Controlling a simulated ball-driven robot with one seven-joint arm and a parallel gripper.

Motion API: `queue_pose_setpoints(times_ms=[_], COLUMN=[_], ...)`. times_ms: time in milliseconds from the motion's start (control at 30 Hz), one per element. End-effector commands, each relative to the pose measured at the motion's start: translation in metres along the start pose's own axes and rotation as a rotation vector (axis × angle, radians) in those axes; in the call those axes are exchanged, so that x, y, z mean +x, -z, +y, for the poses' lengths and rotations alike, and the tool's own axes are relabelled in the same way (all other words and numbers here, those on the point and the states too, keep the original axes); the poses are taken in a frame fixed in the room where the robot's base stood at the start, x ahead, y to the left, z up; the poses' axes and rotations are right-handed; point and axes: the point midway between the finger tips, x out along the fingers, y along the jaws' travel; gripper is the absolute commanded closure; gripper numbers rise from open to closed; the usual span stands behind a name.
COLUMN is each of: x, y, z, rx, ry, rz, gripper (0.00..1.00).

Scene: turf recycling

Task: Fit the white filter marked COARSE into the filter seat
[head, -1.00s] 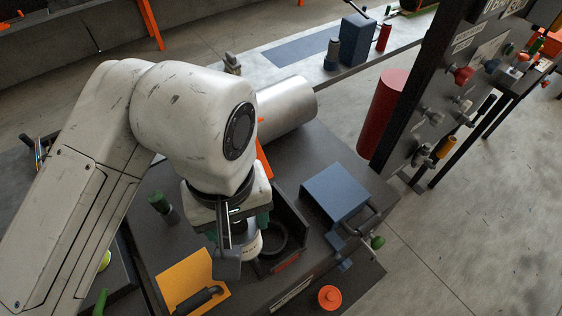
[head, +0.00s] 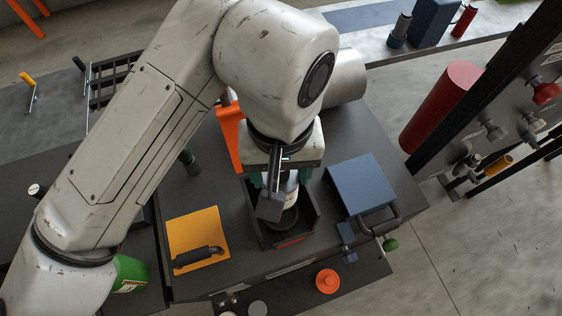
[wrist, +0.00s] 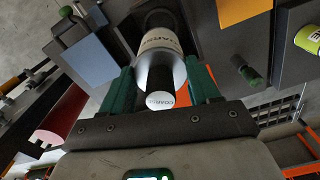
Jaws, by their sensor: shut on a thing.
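The white filter (wrist: 163,66) is between the green fingers of my gripper (wrist: 163,84) in the wrist view. COARSE reads on its end cap, and dark lettering shows on its side. In the head view a little of the filter (head: 292,188) shows beside my gripper (head: 280,190), which is shut on it. The filter seat (head: 308,217) is a dark open-fronted box with a round black ring inside. The filter appears upright at the ring, over or partly in it; its lower end is hidden, so I cannot tell how deep.
A yellow plate (head: 190,228) with a black handle lies left of the seat. A blue lid (head: 361,184) with a handle is at right. An orange knob (head: 327,281) is in front. An orange upright piece (head: 230,135) stands behind the seat.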

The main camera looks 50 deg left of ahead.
Motion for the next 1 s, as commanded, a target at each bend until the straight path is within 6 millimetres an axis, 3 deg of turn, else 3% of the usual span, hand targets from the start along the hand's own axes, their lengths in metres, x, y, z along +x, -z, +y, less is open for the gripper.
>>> queue_pose_setpoints(times_ms=[500, 1000], x=[0.051, 0.09], y=[0.0, 0.0], z=[0.0, 0.0], rx=[-0.001, -0.001], ry=[-0.001, -0.001], rz=[-0.001, 0.0], gripper=[0.74, 0.74])
